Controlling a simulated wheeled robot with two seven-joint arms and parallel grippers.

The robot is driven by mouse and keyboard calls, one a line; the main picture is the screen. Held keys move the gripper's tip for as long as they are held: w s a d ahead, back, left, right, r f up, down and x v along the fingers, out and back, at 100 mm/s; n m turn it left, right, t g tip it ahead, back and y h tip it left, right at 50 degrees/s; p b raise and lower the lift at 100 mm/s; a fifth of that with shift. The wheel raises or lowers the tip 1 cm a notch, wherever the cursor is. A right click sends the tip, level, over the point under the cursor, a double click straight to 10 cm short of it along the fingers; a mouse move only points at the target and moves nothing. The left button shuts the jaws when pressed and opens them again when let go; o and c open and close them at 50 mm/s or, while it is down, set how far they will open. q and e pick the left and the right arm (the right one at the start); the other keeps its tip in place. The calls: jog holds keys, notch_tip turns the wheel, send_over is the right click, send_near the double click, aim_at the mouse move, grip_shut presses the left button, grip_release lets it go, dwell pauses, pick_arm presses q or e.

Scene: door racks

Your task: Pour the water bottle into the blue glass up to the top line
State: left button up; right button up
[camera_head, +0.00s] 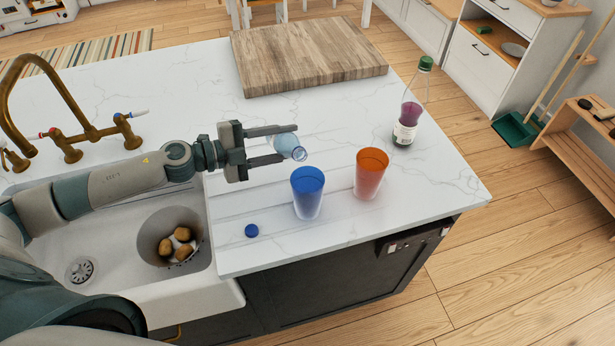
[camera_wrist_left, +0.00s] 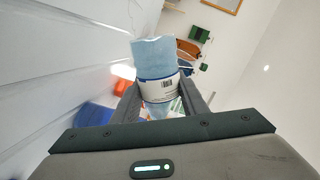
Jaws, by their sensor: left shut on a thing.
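My left gripper (camera_head: 272,145) is shut on the clear water bottle (camera_head: 288,146) above the counter. The bottle is tilted, with its open mouth at the lower right, close to and above the rim of the blue glass (camera_head: 308,193). The bottle, with a label around it, also shows between the fingers in the left wrist view (camera_wrist_left: 157,68). The blue glass stands upright on the counter; its water level and lines cannot be made out. It shows partly at the lower left of the left wrist view (camera_wrist_left: 93,115). My right gripper is not in view.
An orange glass (camera_head: 370,173) stands right of the blue one. A green-capped bottle (camera_head: 407,122) stands behind it. A blue cap (camera_head: 251,231) lies in front. A wooden board (camera_head: 306,58) lies at the back. The sink with a bowl (camera_head: 148,238) is at left.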

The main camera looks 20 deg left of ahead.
pick_arm(q)
jog(key=shift+r, duration=0.1)
jog(key=shift+w+a+m, duration=0.1)
jog(key=shift+m, duration=0.2)
jog(key=shift+b, duration=0.3)
jog(key=shift+m, duration=0.3)
jog(key=shift+r, duration=0.2)
jog(key=shift+p, duration=0.3)
jog(key=shift+r+m+p, duration=0.1)
jog(key=shift+m+p, duration=0.2)
jog(key=shift+s+r, duration=0.15)
jog(key=shift+s, duration=0.05)
jog(key=shift+w+p, duration=0.1)
jog(key=shift+p, duration=0.3)
